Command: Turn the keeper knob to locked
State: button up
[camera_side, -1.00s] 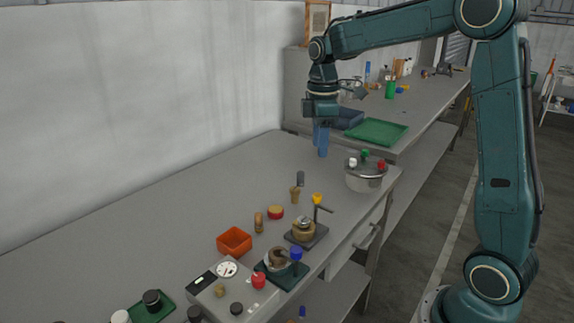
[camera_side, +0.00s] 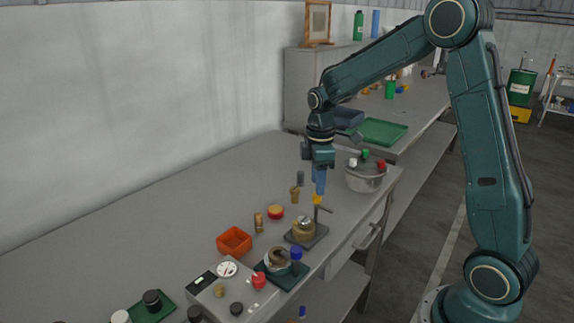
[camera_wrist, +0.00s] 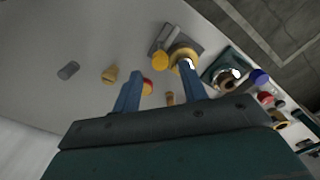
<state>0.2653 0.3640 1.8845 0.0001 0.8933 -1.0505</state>
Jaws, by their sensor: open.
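No knob in view carries a readable name, so I cannot tell for certain which is the keeper knob. A yellow knob (camera_side: 317,200) sits beside a brass-coloured tank (camera_side: 302,229) on a dark stand plate (camera_side: 317,239). My gripper (camera_side: 320,190) points down, open and empty, with its blue fingers just above the yellow knob. In the wrist view the yellow knob (camera_wrist: 160,61) shows between and beyond the fingertips of my gripper (camera_wrist: 159,68). Contact is not clear. A second tank (camera_side: 277,260) has a blue knob (camera_side: 296,254) beside it.
A lidded pot (camera_side: 366,178) with coloured knobs stands close behind and right of my gripper. A red-topped round piece (camera_side: 276,212), an orange bin (camera_side: 234,241) and a grey control box (camera_side: 232,292) lie nearer the camera.

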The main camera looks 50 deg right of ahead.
jog(key=shift+f, duration=1.7)
grip_shut()
